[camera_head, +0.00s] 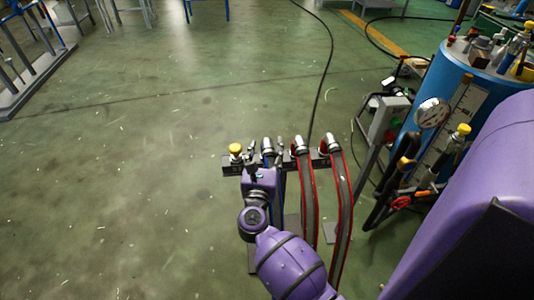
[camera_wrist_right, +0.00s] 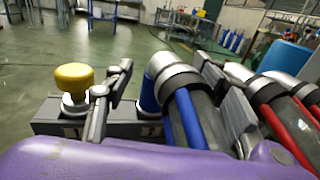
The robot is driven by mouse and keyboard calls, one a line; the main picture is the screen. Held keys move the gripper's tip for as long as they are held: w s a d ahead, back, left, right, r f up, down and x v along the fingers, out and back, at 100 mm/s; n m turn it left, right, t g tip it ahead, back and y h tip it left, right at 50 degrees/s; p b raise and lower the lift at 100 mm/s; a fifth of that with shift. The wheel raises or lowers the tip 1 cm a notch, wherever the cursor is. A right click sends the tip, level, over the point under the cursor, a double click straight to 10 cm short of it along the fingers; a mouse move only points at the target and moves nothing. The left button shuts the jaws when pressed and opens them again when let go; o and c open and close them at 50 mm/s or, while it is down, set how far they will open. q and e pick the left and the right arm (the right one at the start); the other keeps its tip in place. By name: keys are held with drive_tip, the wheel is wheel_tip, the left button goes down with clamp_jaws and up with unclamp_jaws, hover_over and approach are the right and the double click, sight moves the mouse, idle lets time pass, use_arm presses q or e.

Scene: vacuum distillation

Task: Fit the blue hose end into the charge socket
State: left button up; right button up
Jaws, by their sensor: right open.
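The blue hose end (camera_wrist_right: 172,72) is a silver elbow with a dark collar above a blue-striped hose. It stands at a dark rack bar (camera_wrist_right: 60,127). In the head view the blue hose end (camera_head: 267,144) is small and partly hidden by my gripper. My right gripper (camera_head: 267,153) is open at the bar. In the right wrist view, one finger of the right gripper (camera_wrist_right: 165,75) is left of the hose end and the other right of it; contact cannot be told. My left gripper is not in view. I cannot identify the charge socket for certain.
Two red-striped hoses (camera_head: 340,190) with silver ends stand just right of my gripper. A yellow knob (camera_head: 236,149) is at the bar's left end. A blue tank (camera_head: 455,90) with a gauge (camera_head: 432,112) and valves stands at right.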

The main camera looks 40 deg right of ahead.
drive_tip(key=shift+x, duration=1.6)
drive_tip(key=shift+c, duration=0.5)
clamp_jaws()
